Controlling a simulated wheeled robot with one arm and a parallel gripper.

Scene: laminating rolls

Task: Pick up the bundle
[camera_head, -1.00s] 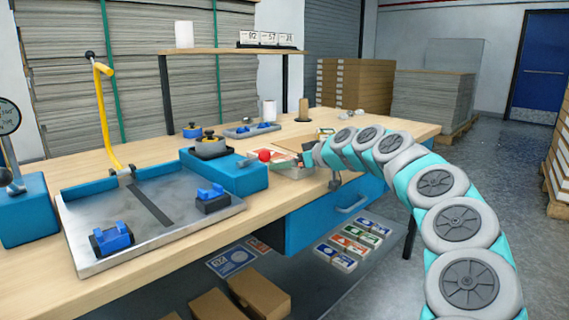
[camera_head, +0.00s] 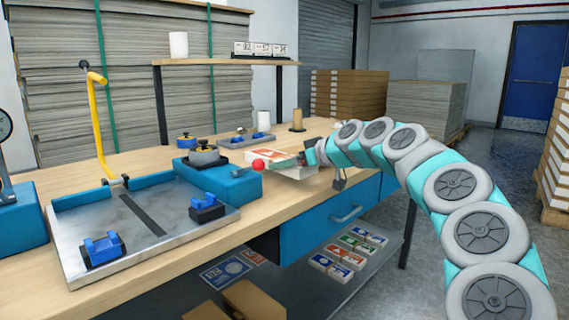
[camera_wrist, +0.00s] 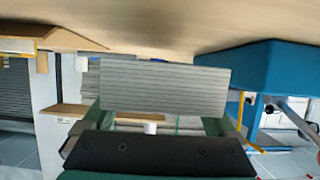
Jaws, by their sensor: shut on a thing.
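The bundle (camera_head: 274,157), a flat pale pack with some orange on top, is at the far right of the workbench beside the blue block. My gripper (camera_head: 303,157) is shut on its right end. In the wrist view, the layered grey edge of the bundle (camera_wrist: 166,88) fills the middle, between the greenish fingers of my gripper (camera_wrist: 158,120). A pale tray (camera_head: 296,173) shows just below the bundle in the head view. The bundle looks slightly above the tray, but the gap is too small to be sure.
A blue block (camera_head: 220,182) with a red ball knob (camera_head: 258,165) stands close left of the bundle. A metal plate (camera_head: 150,250) with blue clamps lies at the left. A spindle (camera_head: 297,120) stands behind. Packs lie on the lower shelf (camera_head: 300,295).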

